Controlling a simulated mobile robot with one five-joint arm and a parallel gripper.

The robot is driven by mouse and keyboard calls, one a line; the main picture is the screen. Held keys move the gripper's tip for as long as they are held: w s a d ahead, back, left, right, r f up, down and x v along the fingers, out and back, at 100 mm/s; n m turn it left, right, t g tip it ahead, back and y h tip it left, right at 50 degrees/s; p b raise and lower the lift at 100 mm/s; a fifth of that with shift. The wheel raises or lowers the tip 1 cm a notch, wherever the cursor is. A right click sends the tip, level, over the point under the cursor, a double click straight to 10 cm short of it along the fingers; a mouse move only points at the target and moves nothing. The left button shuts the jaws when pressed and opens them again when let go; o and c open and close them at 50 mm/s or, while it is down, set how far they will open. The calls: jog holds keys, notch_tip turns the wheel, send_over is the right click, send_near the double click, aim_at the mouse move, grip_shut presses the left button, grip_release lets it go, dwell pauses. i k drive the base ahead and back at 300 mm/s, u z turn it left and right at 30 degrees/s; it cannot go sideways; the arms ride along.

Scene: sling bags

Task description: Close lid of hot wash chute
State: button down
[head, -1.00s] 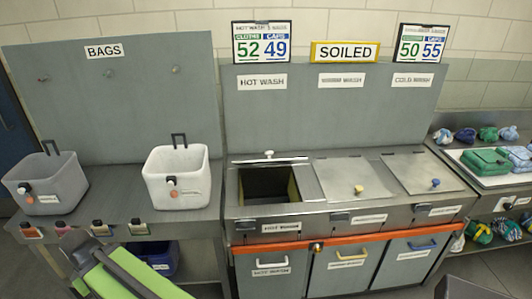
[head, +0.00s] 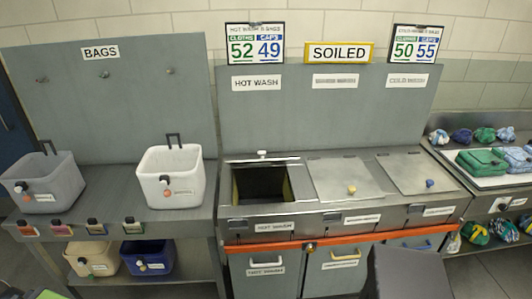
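The hot wash chute (head: 262,184) is open on the left of the steel counter, under the "HOT WASH" sign (head: 256,83). Its lid (head: 262,158) stands raised at the back edge of the opening, seen nearly edge-on, with a white knob (head: 262,153) at its top. The two chutes to its right have their lids down, one with a yellow knob (head: 351,189) and one with a blue knob (head: 429,183). My gripper's fingers do not show in this view.
Two sling bags, one grey (head: 43,181) and one white (head: 171,177), stand on the left bench. More bags sit on the shelf below. An orange bar (head: 340,240) runs along the counter front above the bins. Folded green cloths (head: 482,162) lie at the right.

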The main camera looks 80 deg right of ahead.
aim_at(262, 154)
jog(key=z, duration=0.05)
jog(key=i, duration=0.6)
jog(key=z, duration=1.2)
jog(key=i, duration=1)
jog(key=z, duration=0.05)
